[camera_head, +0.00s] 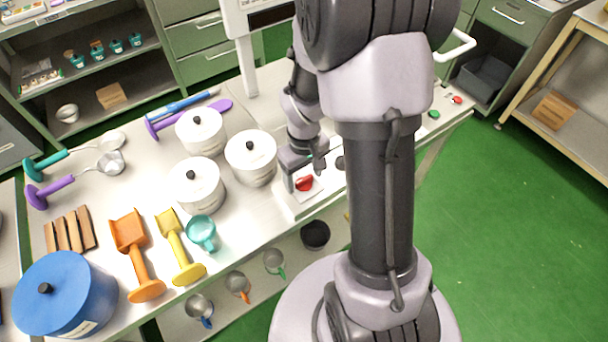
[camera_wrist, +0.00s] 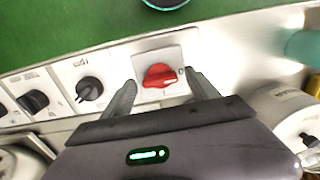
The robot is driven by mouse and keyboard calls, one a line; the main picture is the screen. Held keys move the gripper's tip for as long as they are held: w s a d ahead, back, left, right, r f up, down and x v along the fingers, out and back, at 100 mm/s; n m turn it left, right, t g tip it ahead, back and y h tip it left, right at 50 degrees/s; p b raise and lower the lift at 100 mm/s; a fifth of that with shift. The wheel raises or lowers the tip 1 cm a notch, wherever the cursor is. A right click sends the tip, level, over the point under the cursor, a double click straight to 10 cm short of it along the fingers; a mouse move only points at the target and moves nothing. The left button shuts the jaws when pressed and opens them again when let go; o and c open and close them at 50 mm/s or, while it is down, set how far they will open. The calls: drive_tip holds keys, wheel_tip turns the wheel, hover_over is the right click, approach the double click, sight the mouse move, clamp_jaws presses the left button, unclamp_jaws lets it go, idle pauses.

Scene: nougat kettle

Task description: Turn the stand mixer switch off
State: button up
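The red rotary switch (camera_head: 304,184) sits on a white plate on the front panel of the machine on the table. In the wrist view the red switch (camera_wrist: 160,76) lies just beyond and between my fingertips, with its ridge roughly level across the picture. My gripper (camera_head: 304,174) is just above the panel at the switch; in the wrist view my gripper (camera_wrist: 156,84) has its two fingers apart, one on each side of the knob. I see a gap on both sides and no clear contact. The mixer's body is mostly hidden behind my arm in the head view.
Black knobs (camera_wrist: 89,89) sit left of the red switch in the wrist view. Lidded white pots (camera_head: 250,157) stand close to my gripper on the table. A teal cup (camera_head: 203,233) and a yellow scoop (camera_head: 180,250) lie nearer the front. Green floor (camera_head: 500,230) is open at right.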

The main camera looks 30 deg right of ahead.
sight(304, 179)
wheel_tip(304, 179, up, 17)
drive_tip(key=p, duration=0.6)
drive_tip(key=shift+r, duration=0.2)
